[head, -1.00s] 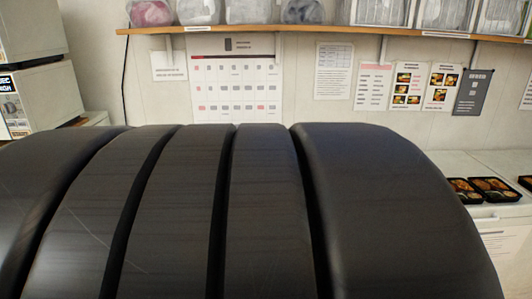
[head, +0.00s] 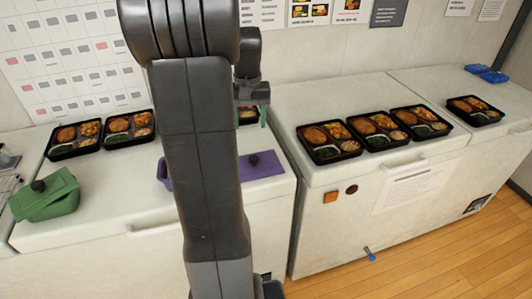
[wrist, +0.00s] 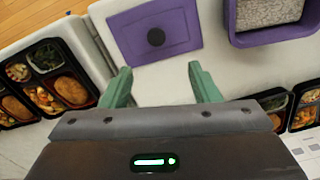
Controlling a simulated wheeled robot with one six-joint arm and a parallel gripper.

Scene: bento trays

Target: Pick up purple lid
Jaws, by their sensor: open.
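The purple lid (head: 265,166) lies flat on the white freezer top, right of my arm in the head view. It has a round black knob in its middle. In the wrist view the purple lid (wrist: 190,27) lies beyond the fingertips, apart from them. My gripper (wrist: 161,72) is open and empty, its two green fingers spread above the freezer top. In the head view my gripper (head: 254,105) is partly hidden behind my arm. A purple container (head: 162,171) stands beside the lid, mostly hidden by my arm; the wrist view shows pale grains in the purple container (wrist: 233,34).
Several filled black bento trays (head: 368,142) stand on the right freezer. More bento trays (head: 72,153) stand at the back of the left freezer. A green container with a tilted green lid (head: 50,192) sits at the far left. Blue items (head: 486,74) lie at the far right.

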